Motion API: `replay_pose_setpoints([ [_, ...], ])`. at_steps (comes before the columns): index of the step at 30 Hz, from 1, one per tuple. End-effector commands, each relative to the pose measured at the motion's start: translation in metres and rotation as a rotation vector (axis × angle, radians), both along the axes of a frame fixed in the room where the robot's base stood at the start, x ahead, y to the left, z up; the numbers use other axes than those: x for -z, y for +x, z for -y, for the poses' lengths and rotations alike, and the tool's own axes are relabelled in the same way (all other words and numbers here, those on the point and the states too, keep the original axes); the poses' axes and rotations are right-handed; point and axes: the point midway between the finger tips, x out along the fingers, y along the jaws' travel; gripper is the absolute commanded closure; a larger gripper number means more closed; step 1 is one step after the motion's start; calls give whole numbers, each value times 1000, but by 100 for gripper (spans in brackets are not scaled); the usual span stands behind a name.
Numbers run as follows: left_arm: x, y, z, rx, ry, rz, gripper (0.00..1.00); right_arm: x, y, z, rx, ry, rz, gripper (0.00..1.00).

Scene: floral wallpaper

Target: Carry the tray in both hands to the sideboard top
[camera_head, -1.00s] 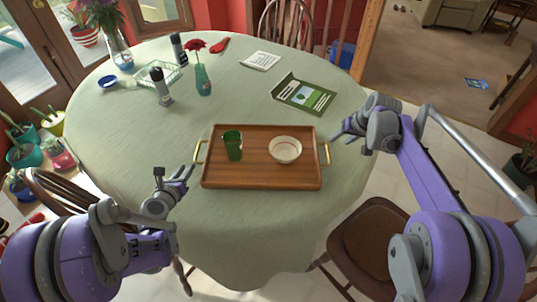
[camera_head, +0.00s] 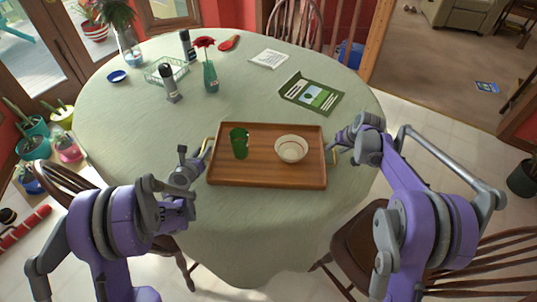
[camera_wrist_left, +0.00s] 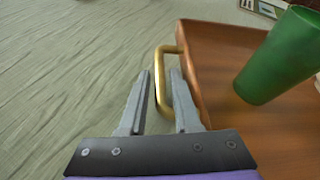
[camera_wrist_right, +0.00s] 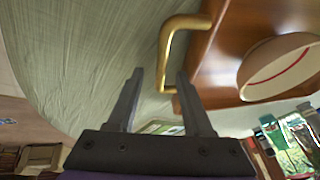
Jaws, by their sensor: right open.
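The brown wooden tray (camera_head: 265,176) lies on the round table. It carries a green cup (camera_head: 240,143) on its left part and a white bowl (camera_head: 291,149) right of the middle. My left gripper (camera_head: 203,153) is at the tray's left end. In the left wrist view its open fingers (camera_wrist_left: 160,88) reach either side of the brass left handle (camera_wrist_left: 159,70). My right gripper (camera_head: 336,144) is at the right end. In the right wrist view its open fingers (camera_wrist_right: 160,85) are near the brass right handle (camera_wrist_right: 166,50), with part of the handle between the fingertips.
The table (camera_head: 130,130) has a pale green cloth. A chair (camera_head: 352,245) stands at the front right. No sideboard is recognisable.

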Motion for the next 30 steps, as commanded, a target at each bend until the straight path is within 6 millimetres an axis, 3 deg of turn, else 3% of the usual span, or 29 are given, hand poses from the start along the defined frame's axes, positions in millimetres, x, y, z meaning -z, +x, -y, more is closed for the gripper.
replay_pose_setpoints([
  [11, 2, 4, 1, 0, -1, 0, 69, 4, 2, -1, 0, 0, 0, 49],
  [16, 2, 4, 1, 0, -1, 0, 100, 4, 2, -1, 0, 0, 0, 80],
  [19, 2, 4, 1, 0, -1, 0, 100, 4, 2, -1, 0, 0, 0, 98],
  [30, 2, 4, 1, 0, -1, 0, 100, 4, 2, -1, 0, 0, 0, 100],
])
